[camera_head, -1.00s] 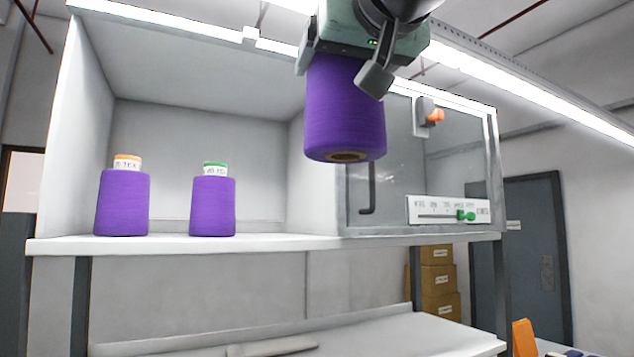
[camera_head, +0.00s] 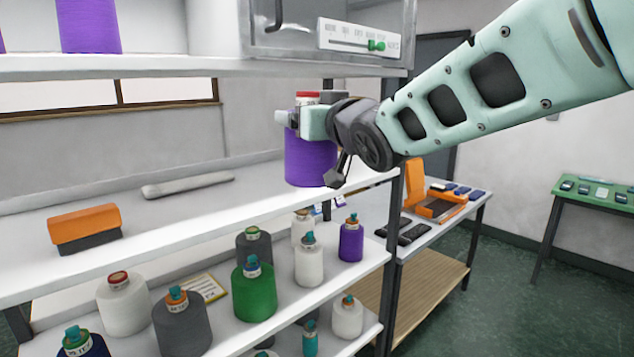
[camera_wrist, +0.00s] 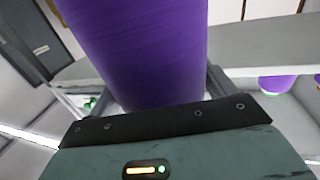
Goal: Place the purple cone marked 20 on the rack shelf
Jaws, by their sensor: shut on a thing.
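A purple cone (camera_head: 310,162) with a white, red-topped label hangs roughly upright in my gripper (camera_head: 307,118), which is shut on it near its top. The number on the label is too small to read. The cone's lower end is by the front edge of the rack's middle shelf (camera_head: 230,215); I cannot tell whether it touches the shelf. In the wrist view the cone (camera_wrist: 140,45) fills the space between the fingers. Another purple cone (camera_head: 90,25) stands on the upper shelf (camera_head: 160,66), cut off by the frame top.
An orange and dark block (camera_head: 85,226) and a grey bar (camera_head: 188,185) lie on the middle shelf. Below, several cones stand, including a green one (camera_head: 254,290) and a small purple one (camera_head: 350,241). A side table (camera_head: 470,200) holds an orange case. Open floor lies right.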

